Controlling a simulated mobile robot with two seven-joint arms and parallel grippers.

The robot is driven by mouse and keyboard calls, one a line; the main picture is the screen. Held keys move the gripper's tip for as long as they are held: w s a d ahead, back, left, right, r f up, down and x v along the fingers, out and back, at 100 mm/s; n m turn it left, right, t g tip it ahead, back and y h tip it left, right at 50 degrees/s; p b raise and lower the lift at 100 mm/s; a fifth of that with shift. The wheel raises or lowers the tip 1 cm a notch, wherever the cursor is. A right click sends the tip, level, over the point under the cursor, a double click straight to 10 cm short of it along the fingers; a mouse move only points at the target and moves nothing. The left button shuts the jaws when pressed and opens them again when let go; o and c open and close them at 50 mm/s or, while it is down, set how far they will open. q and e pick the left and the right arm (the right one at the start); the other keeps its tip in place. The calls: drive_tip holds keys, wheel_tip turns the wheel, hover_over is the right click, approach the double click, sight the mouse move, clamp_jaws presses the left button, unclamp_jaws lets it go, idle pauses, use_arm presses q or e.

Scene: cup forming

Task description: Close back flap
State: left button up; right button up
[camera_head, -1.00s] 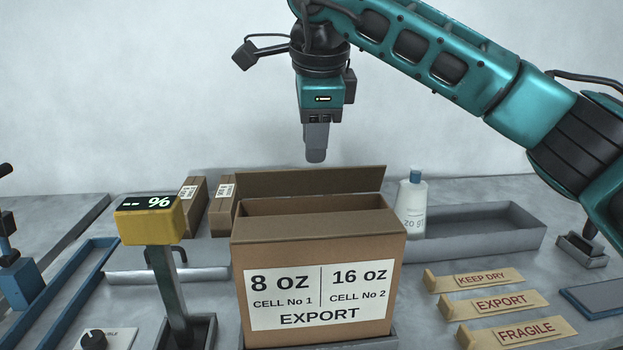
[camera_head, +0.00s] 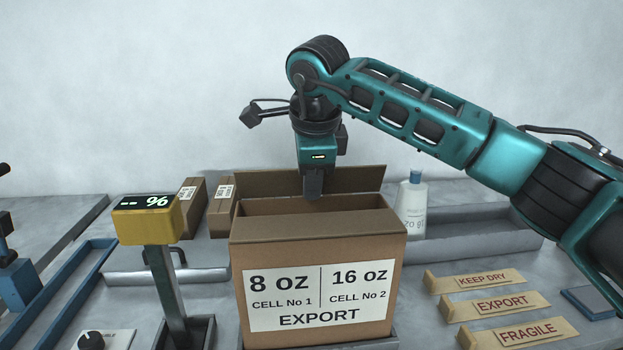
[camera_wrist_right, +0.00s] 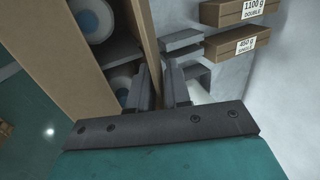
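The brown carton (camera_head: 395,290) stands in the centre with a white label on its front. Its back flap (camera_head: 360,180) stands up along the rear edge. A front panel or flap (camera_head: 318,226) slopes at the near top edge, and the top is open behind it. My right gripper (camera_head: 313,194) points down at the back flap, overlapping it in the head view; exact depth is unclear. White and blue round items (camera_wrist_right: 92,20) show inside the carton. My left gripper is out of view.
A white bottle (camera_head: 411,205) stands right of the carton beside a grey tray (camera_head: 480,245). Small cartons (camera_head: 222,207) stand behind left. A yellow display (camera_head: 150,219) on a post stands at left. Stamped blocks (camera_head: 495,305) lie at right.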

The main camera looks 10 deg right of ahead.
clamp_jaws()
drive_tip(key=shift+s+f+t+b, duration=0.1)
drive_tip(key=shift+f+t+b, duration=0.25)
drive_tip(key=shift+b, duration=0.75)
drive_tip(key=shift+s+t+b, duration=0.1)
drive_tip(key=shift+t+b, duration=0.25)
drive_tip(key=shift+b, duration=0.3)
drive_tip(key=t+b, duration=0.2)
drive_tip(key=b, duration=0.2)
drive_tip(key=s+f+t+b, duration=0.1)
drive_tip(key=b, duration=0.3)
drive_tip(key=shift+t+b, duration=0.4)
use_arm(q)
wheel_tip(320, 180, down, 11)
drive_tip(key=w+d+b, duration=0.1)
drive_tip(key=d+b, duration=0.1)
drive_tip(key=b, duration=0.1)
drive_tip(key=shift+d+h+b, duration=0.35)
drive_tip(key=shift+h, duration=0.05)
use_arm(e)
drive_tip(key=shift+s+t, duration=0.15)
drive_tip(key=shift+t, duration=0.75)
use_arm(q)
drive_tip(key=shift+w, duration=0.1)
use_arm(e)
drive_tip(key=shift+r, duration=0.1)
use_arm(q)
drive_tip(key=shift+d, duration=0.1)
use_arm(e)
drive_tip(key=shift+r, duration=0.1)
